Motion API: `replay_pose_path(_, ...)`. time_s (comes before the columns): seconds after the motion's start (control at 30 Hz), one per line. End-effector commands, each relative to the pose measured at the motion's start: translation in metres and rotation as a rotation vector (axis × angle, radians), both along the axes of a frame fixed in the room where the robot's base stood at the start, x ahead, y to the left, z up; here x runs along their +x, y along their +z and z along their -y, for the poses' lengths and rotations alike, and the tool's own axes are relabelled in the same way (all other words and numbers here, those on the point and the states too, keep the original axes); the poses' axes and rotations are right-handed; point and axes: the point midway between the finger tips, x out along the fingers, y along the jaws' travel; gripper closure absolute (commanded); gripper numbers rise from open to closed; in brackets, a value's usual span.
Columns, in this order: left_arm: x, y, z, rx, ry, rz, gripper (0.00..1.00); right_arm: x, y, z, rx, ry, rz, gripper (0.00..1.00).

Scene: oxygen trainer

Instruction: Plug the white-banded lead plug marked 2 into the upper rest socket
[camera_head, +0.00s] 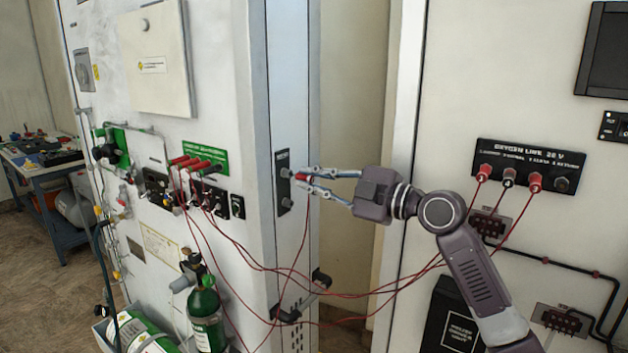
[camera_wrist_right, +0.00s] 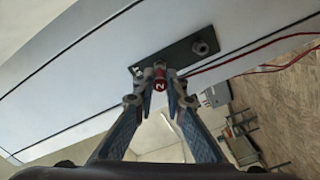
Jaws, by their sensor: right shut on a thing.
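The dark rest plate (camera_head: 284,188) is on the narrow side face of the white cabinet. Its upper socket (camera_head: 285,172) is just left of my right gripper's tips, and its lower socket (camera_head: 287,203) is bare. My right gripper (camera_head: 302,180) is shut on the red lead plug (camera_head: 301,177). In the right wrist view the plug (camera_wrist_right: 160,85) shows a 2 between the fingertips (camera_wrist_right: 163,78), in front of the plate (camera_wrist_right: 175,56). One bare socket (camera_wrist_right: 200,47) shows there. The plug hides the other end. I cannot tell whether the plug touches the upper socket. My left gripper is not in view.
The oxygen line panel (camera_head: 526,170) on the right wall holds more plugs. Red leads (camera_head: 330,293) hang across between them, below my right gripper. A black handle (camera_head: 300,300) sticks out lower on the cabinet.

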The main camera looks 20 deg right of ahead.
Motion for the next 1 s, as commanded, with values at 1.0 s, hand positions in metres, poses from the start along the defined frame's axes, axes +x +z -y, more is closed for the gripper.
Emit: replay_pose_path(1.0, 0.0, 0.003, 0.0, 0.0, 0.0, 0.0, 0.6, 0.014, 0.001, -0.011, -0.001, -0.001, 0.003, 0.8)
